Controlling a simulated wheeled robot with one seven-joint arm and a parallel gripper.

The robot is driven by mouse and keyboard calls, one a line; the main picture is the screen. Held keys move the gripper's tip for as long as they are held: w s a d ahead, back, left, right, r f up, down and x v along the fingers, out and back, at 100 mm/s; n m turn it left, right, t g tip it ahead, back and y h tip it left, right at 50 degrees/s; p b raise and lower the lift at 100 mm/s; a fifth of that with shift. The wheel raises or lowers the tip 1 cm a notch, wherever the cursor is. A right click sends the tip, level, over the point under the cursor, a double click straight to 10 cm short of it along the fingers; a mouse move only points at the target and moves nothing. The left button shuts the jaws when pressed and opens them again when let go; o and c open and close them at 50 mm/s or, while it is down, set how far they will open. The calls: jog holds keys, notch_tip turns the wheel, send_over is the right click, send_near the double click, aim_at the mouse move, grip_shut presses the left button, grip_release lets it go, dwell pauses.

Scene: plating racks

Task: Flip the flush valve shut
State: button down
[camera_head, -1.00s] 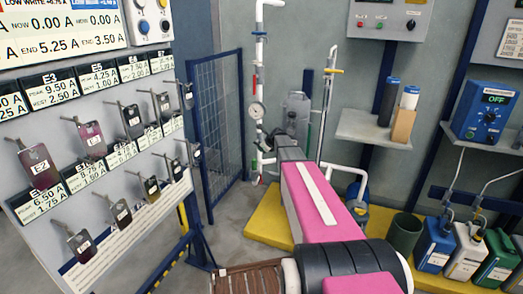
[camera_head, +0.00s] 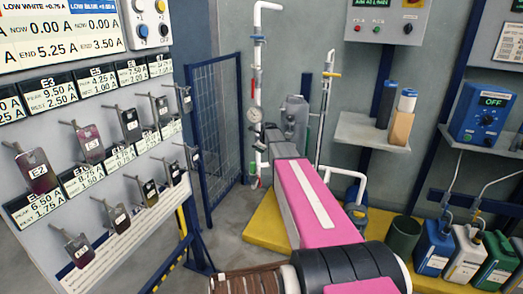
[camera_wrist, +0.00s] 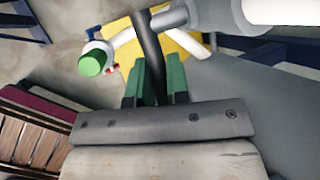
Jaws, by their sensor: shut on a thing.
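My gripper (camera_wrist: 155,66) shows in the wrist view with its two green fingers close on either side of a dark bar (camera_wrist: 147,38). The bar runs up the picture from between the fingers. I cannot tell whether this bar is the flush valve's handle. In the head view, my pink and white arm reaches to the white standing pipe (camera_head: 258,65) and hides the fingers. That pipe bears a blue lever (camera_head: 258,37) and a round gauge (camera_head: 254,115). A thinner pipe to its right has a yellow lever (camera_head: 331,74). No label marks the flush valve.
A board with hanging metal plates (camera_head: 40,170) stands at the left. A blue mesh fence (camera_head: 215,120) is behind. The wrist view shows a green-ended white pipe (camera_wrist: 90,63) near the fingers.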

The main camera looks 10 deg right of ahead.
jog(key=shift+w, duration=0.1)
jog(key=c, duration=1.1)
grip_release()
jog(key=v, duration=1)
jog(key=shift+s+r, duration=0.3)
jog(key=s+a+f+n+g, duration=0.2)
jog(key=s+f+n, duration=0.4)
jog(key=s, duration=0.5)
jog(key=s+a+f+n+g, duration=0.2)
jog(key=s+a+f+n, duration=0.2)
jog(key=s+n, duration=0.7)
jog(key=s+a+f+n+g+h, duration=0.1)
jog(key=s+a+f+n+g, duration=0.1)
jog(key=s+f+n, duration=0.6)
jog(key=s+a, duration=0.1)
jog(key=s, duration=0.3)
jog(key=shift+s+n, duration=0.3)
jog(key=shift+s, duration=0.1)
